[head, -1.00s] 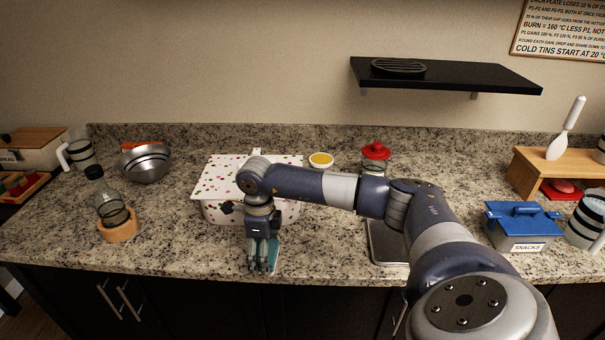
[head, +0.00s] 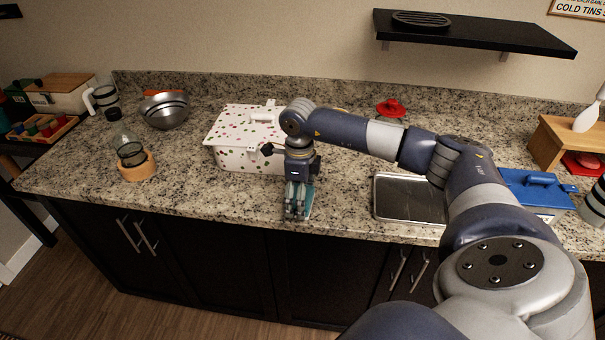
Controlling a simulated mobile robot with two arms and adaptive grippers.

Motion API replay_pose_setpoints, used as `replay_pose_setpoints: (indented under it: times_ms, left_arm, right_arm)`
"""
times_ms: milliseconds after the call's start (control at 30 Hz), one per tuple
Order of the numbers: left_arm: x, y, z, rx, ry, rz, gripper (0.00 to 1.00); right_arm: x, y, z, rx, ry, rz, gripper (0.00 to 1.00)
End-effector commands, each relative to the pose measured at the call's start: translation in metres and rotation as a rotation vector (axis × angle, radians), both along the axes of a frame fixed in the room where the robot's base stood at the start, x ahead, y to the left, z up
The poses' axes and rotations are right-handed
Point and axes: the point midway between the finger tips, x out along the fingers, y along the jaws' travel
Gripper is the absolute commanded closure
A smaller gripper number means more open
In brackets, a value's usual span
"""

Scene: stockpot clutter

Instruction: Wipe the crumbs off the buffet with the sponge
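My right gripper (head: 297,212) comes in from the right of the head view and points down at the front part of the speckled granite buffet (head: 225,204). Its fingers are closed on a teal sponge (head: 310,201), which shows along their right side. The sponge is low at the counter top, near the front edge; whether it presses on the surface is hard to tell. Crumbs cannot be told apart from the granite's speckles. My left gripper is not in view.
A dotted white box (head: 235,158) stands just behind the gripper. A shallow metal tray (head: 400,208) lies to the right, with a blue-lidded box (head: 540,182) beyond. A bottle in a wooden ring (head: 137,170) and a metal bowl (head: 164,112) stand left. Counter between ring and gripper looks clear.

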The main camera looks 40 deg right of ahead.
Motion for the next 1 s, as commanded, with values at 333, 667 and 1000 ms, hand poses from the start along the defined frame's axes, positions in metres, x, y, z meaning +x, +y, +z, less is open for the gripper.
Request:
replay_pose_setpoints:
  times_ms: [333,667,1000]
  left_arm:
    - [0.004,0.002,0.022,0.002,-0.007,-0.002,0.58]
    - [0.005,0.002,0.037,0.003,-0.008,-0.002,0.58]
    - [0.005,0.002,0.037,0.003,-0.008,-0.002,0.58]
  right_arm:
    - [0.0,-0.009,0.037,0.001,-0.006,-0.007,0.44]
    - [-0.001,-0.016,0.063,0.001,-0.007,-0.013,0.44]
    - [-0.001,-0.016,0.064,0.001,-0.006,-0.013,0.44]
